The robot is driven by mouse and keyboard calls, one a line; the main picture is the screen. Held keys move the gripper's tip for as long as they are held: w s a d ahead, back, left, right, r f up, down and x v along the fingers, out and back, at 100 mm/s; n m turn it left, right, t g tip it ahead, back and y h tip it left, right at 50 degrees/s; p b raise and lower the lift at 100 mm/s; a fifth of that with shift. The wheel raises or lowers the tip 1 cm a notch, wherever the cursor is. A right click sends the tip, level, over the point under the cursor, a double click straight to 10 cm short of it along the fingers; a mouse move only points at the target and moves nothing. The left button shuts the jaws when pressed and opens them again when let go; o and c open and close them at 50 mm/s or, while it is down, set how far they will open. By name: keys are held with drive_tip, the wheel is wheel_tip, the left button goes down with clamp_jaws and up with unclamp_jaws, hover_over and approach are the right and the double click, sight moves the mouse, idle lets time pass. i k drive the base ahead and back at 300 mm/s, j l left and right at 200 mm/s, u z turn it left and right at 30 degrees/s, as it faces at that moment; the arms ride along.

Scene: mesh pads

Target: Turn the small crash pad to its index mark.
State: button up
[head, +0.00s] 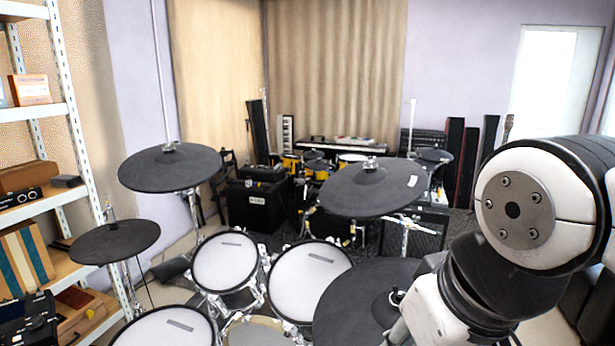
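Several dark round cymbal pads stand on the drum kit. The smallest-looking pad (117,242) is at the left, by the shelf, with no mark that I can make out. A larger pad (165,172) stands behind it on a chrome stand. Another pad (357,190) stands right of centre, tilted, with a pale label near its right rim. A wide pad (350,302) is low at the front, partly hidden by my arm. I cannot tell for certain which is the small crash pad. My arm fills the right side; my gripper is not in view.
White mesh drum pads (224,262) (308,283) fill the front middle, with chrome stands between them. A metal shelf (40,112) with boxes is at the left. Amplifiers (259,205) and a yellow drum kit stand at the back. Open space shows above the pads.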

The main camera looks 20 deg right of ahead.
sight(352, 192)
drive_tip(key=l, duration=0.9)
drive_tip(key=i+l, duration=0.15)
drive_tip(key=l, duration=0.75)
drive_tip(key=u, duration=0.05)
